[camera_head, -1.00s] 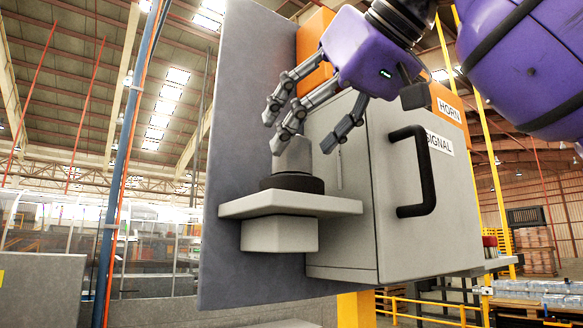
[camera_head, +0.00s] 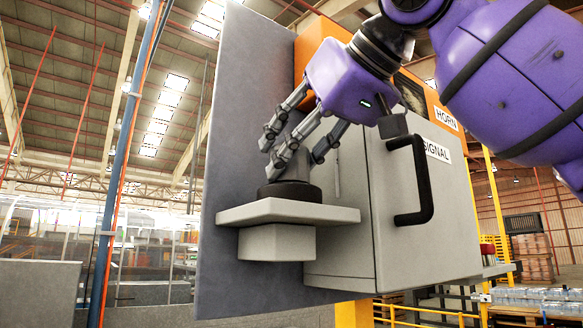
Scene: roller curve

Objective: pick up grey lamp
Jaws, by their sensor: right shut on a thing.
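The grey lamp (camera_head: 294,171) stands upright on a round black base (camera_head: 290,192) on a small light-grey shelf (camera_head: 330,214). My right gripper (camera_head: 292,150) comes down from the upper right, with its fingers around the lamp. It is shut on the lamp. The fingers hide much of the lamp's body. My left gripper is not in view.
A grey cabinet (camera_head: 350,250) marked SIGNAL, with a black handle (camera_head: 425,185), stands just right of the shelf. An orange box (camera_head: 309,50) marked HORN sits behind. A dark grey panel (camera_head: 235,110) backs the shelf. Open air lies left of the panel.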

